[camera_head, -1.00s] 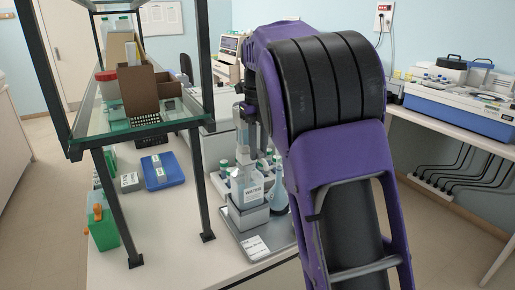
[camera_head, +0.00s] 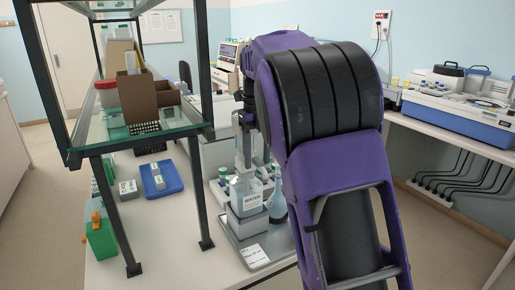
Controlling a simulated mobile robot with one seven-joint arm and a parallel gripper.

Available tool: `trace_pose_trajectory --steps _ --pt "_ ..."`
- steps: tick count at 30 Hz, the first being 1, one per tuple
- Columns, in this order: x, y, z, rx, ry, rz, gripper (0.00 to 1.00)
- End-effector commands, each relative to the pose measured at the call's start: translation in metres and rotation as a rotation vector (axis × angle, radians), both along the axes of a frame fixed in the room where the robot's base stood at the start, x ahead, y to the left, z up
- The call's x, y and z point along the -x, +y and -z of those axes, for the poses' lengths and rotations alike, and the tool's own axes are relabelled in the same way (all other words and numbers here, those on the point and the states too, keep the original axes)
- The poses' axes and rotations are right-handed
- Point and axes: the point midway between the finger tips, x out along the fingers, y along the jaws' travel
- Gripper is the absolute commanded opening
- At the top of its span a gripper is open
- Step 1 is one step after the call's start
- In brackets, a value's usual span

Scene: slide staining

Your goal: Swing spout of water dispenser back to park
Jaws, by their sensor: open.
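The water dispenser (camera_head: 247,200), a clear bottle with a WATER label, stands upright in a grey holder on a grey tray (camera_head: 232,250). A pale upright part shows above the bottle; I cannot make out the spout's direction. My gripper (camera_head: 243,120) is open, pointing down above the dispenser, just left of my purple arm. It is small and partly hidden by the arm. I cannot tell whether it touches the spout. A light blue flask (camera_head: 279,208) beside the dispenser is partly hidden by my arm.
A glass shelf rack (camera_head: 135,137) with dark posts stands close on the left, carrying a brown box (camera_head: 140,95). Several capped bottles stand behind the dispenser. A blue tray (camera_head: 161,180) lies under the rack. Bare bench (camera_head: 170,250) is at front left.

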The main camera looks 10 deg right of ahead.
Motion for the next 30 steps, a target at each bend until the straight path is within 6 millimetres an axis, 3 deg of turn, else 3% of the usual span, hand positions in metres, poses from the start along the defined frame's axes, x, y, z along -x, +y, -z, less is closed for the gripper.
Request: trace_pose_trajectory --steps 5,12,18,30 --pt "-0.001 0.0 -0.021 0.0 -0.003 0.001 0.53" --pt "-0.001 -0.001 -0.073 0.002 -0.005 0.002 0.53" --pt "-0.001 0.0 -0.102 0.0 -0.003 0.001 0.53" --pt "0.0 0.0 -0.119 0.0 0.0 0.001 0.53"
